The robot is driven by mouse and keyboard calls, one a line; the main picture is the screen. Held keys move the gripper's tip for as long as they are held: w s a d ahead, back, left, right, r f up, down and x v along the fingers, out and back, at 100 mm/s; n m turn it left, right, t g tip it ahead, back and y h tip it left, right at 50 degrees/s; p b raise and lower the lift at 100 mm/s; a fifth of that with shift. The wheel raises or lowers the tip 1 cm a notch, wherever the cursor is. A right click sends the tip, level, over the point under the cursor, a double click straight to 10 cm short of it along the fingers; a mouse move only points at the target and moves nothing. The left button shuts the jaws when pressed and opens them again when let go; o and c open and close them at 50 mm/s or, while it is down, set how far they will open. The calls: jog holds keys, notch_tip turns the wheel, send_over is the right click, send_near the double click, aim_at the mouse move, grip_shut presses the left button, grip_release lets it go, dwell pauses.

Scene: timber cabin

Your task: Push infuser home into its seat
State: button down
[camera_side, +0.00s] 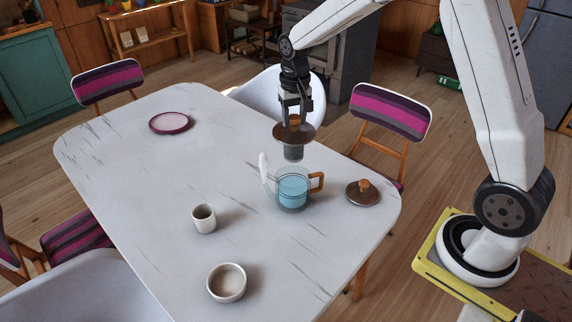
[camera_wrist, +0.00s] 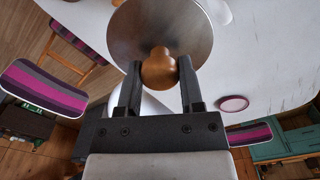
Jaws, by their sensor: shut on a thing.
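The infuser (camera_side: 294,152) has a wide brown disc top with a wooden knob and a grey cylinder below it. My gripper (camera_side: 295,117) is shut on its knob and holds it upright in the air. The knob and the disc of the infuser (camera_wrist: 158,69) fill the top middle of the wrist view, between the two fingers (camera_wrist: 158,75). Below the infuser in the side view stands a glass teapot (camera_side: 292,191) with blue liquid, a wooden handle on the right and a white spout on the left. The infuser's cylinder is above the teapot's opening, apparently clear of it.
A brown lid with a wooden knob (camera_side: 363,193) lies right of the teapot. A small cup (camera_side: 204,219) and a bowl (camera_side: 226,283) stand at the front, and a pink plate (camera_side: 170,123) lies at the back left. The white table (camera_side: 130,180) is clear between them. Chairs surround it.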

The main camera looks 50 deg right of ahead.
aim_at(294, 131)
jog(key=shift+f, duration=0.15)
jog(key=shift+f, duration=3.05)
notch_tip(294, 131, down, 8)
jog(key=shift+f, duration=0.25)
dwell(2.8)
jog(key=shift+c, duration=0.7)
grip_release()
jog(key=shift+r, duration=0.1)
jog(key=shift+r, duration=3.8)
